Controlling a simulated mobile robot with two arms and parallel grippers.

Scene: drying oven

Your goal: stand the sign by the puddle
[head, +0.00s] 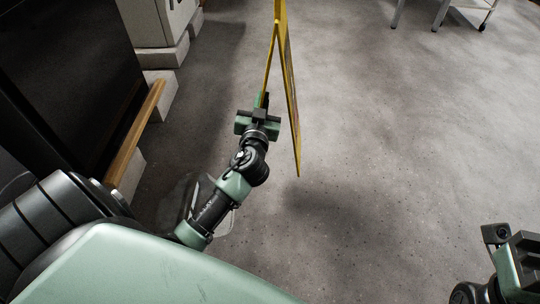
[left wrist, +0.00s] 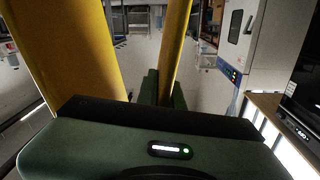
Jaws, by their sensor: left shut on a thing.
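The yellow folding sign (head: 287,90) is in the upper middle of the head view, seen nearly edge-on, its two panels spread like an A. Its top is cut off by the frame. My left gripper (head: 260,108) is shut on the thinner left panel. The sign also shows in the left wrist view (left wrist: 70,50), with a yellow leg between the fingers of my left gripper (left wrist: 163,90). A clear, glossy patch (head: 224,224) lies partly hidden behind my left forearm; I cannot tell if it is the puddle. My right gripper (head: 515,262) is partly cut off at the lower right.
A dark cabinet (head: 65,70) with a wooden edge (head: 137,135) stands at the left. A pale cabinet (head: 155,22) is behind it. Legs of a wheeled table (head: 440,14) show at the top right. The grey floor (head: 400,130) between is clear.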

